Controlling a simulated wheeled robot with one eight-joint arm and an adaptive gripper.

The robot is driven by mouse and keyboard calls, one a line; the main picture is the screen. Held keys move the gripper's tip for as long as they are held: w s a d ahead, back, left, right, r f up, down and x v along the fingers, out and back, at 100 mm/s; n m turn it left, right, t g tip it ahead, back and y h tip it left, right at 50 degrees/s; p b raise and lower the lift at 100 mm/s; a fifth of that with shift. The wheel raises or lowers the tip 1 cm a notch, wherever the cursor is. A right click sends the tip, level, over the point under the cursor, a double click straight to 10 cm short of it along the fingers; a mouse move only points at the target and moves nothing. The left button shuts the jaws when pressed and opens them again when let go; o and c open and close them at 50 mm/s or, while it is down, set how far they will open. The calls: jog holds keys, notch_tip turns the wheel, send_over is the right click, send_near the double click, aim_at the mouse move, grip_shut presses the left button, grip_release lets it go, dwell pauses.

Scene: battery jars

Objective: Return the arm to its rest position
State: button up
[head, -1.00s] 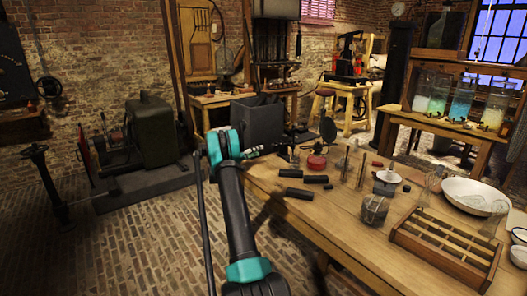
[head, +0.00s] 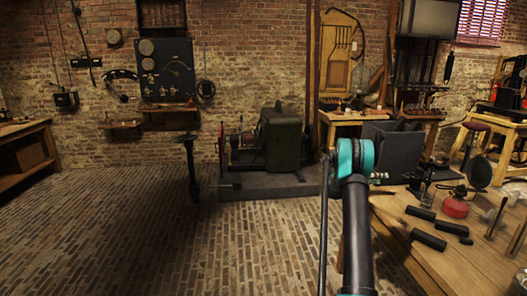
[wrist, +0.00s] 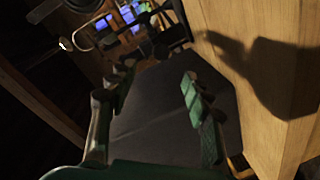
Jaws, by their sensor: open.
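My gripper (wrist: 155,85) is open in the wrist view, its two green-padded fingers apart with nothing between them. A dark grey surface, seemingly the side of the grey bin, lies beyond the fingers. In the head view my arm reaches up from the bottom to a teal joint beside the left end of the wooden table (head: 425,262). The gripper itself is hard to make out there, small and dark beyond the joint. My arm hides part of the table's left edge.
A dark grey bin (head: 392,150) stands just beyond my arm. Black cylinders (head: 428,240) and a red-based item (head: 456,206) lie or stand on the table. A green machine (head: 281,140) stands by the brick wall. The brick floor (head: 120,235) on the left is clear.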

jog(key=s+a+r+n+t+y, duration=0.25)
jog(key=s+a+y, duration=0.65)
jog(key=s+a, duration=1.3)
jog(key=s+a+f+n+y, duration=0.2)
jog(key=s+a+f+y, duration=0.2)
jog(key=s+a, duration=0.6)
jog(key=s+a+f+n+y, duration=0.2)
jog(key=s+a, duration=0.9)
jog(key=s, duration=0.7)
jog(key=shift+f+y, duration=0.85)
jog(key=shift+y, duration=0.05)
